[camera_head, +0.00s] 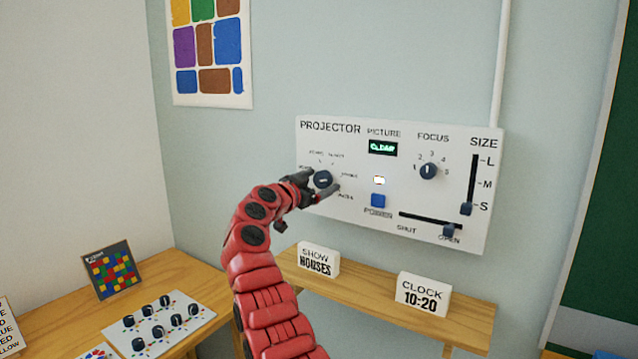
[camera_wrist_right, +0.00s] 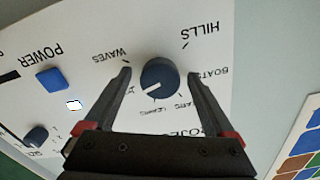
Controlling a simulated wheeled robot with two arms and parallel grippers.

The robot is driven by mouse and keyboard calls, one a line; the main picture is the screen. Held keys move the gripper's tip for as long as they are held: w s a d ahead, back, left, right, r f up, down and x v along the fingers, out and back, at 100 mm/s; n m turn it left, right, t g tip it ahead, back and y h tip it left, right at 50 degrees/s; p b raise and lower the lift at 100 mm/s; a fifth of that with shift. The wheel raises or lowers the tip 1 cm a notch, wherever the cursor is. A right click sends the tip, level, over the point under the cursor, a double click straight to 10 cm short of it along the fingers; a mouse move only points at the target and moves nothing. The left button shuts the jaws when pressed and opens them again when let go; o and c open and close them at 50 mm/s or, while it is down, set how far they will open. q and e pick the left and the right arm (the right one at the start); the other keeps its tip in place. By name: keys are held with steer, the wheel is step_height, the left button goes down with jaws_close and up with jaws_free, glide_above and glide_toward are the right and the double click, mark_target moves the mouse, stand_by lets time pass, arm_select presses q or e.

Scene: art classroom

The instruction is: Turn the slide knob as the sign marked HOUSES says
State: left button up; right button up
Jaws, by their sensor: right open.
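The slide knob (camera_head: 323,179) is a dark round dial on the left of the white PROJECTOR panel (camera_head: 400,225). Picture labels ring it. In the right wrist view the knob (camera_wrist_right: 160,76) has a white pointer line aimed at the lower left; HILLS, WAVES and BOATS are legible, while the label near the pointer is too blurred to read surely. My right gripper (camera_head: 321,183) is open, with one finger on each side of the knob; the wrist view shows gaps beside it. The sign (camera_head: 318,262) on the shelf reads SHOW HOUSES. My left gripper is out of view.
The panel also has a blue POWER button (camera_head: 378,200), a FOCUS knob (camera_head: 429,171), a SIZE slider (camera_head: 467,209) and a SHUT/OPEN slider (camera_head: 449,230). A CLOCK 10:20 sign (camera_head: 423,294) stands on the wooden shelf (camera_head: 385,298). A board of several knobs (camera_head: 160,323) lies at lower left.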

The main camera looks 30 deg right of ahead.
steer(key=b+v, duration=0.3)
steer(key=v, duration=1.4)
steer(key=shift+a, duration=0.2)
